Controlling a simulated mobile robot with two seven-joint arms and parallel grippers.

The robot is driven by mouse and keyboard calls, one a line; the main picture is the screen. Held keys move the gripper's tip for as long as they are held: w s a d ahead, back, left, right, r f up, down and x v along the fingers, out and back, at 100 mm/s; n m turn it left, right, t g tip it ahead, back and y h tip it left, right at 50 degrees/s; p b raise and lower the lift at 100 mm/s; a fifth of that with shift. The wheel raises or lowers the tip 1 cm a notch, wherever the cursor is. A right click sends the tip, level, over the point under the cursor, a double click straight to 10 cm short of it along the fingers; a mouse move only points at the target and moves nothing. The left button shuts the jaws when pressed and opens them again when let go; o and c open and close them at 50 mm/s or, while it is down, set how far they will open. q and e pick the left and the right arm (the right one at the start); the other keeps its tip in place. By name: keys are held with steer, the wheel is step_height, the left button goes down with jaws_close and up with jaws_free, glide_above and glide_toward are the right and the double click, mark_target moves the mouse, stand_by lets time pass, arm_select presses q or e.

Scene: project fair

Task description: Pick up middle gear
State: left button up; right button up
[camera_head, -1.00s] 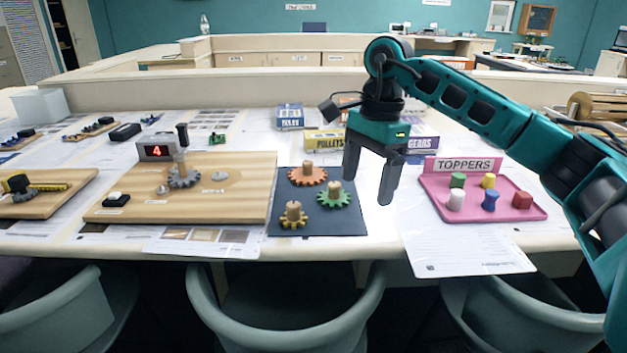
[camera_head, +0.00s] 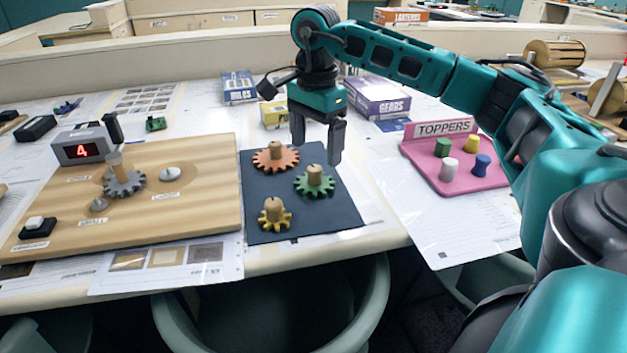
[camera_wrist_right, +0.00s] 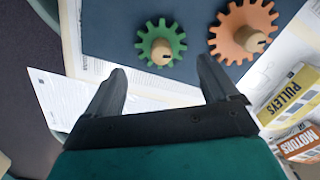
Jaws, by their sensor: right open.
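Three gears with wooden knobs sit on a dark mat (camera_head: 334,217). The green gear (camera_head: 301,186) is on the mat's right side, the larger orange gear (camera_head: 262,163) at its back, and the smaller yellow gear (camera_head: 265,221) at its front. My right gripper (camera_head: 316,150) is open and empty, hanging above the mat's back right, near the green gear in the picture. In the right wrist view, the green gear (camera_wrist_right: 150,37) shows beyond the open fingertips (camera_wrist_right: 162,72), apart from them, with the orange gear (camera_wrist_right: 232,22) to its right. My left gripper is not in view.
A wooden board (camera_head: 190,200) with a grey gear (camera_head: 130,186) and a red digit display (camera_head: 82,146) is left of the mat. A pink toppers tray (camera_head: 480,180) stands to the right. Boxes, including the purple gears box (camera_head: 378,97), stand behind the gripper.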

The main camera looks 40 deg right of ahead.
mark_target(314, 168)
steer(key=shift+w+a+f, duration=0.1)
steer(key=shift+a+f, duration=0.05)
steer(key=shift+f, duration=3.05)
steer(key=shift+c, duration=0.2)
steer(key=c, duration=1.1)
